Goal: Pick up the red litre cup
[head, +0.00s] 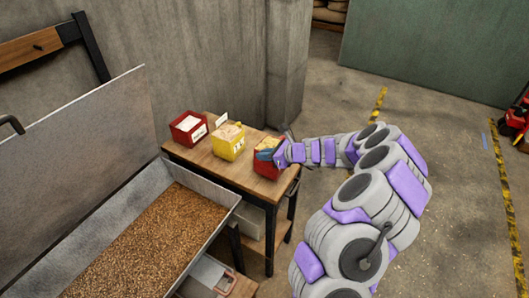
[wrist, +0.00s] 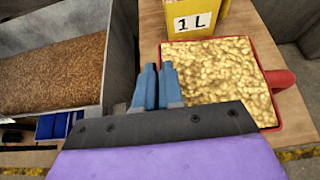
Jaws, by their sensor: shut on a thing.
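The red cup (wrist: 276,79) is a square box with a red handle at its right in the wrist view, filled almost to the rim with pale yellow grains. In the head view it (head: 266,170) stands at the right end of the wooden table. My gripper (wrist: 158,82) has its two blue fingers close together at the cup's left wall, one on each side of it, shut on that wall. In the head view my gripper (head: 270,152) covers part of the cup's top. My gripper hides the near left part of the cup in the wrist view.
A yellow container (head: 229,146) with a label reading 1 L stands beside the cup on the table (head: 197,150). Another red container (head: 187,139) with a white label stands farther left. A metal bin (head: 222,192) of brown grain lies left of the table.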

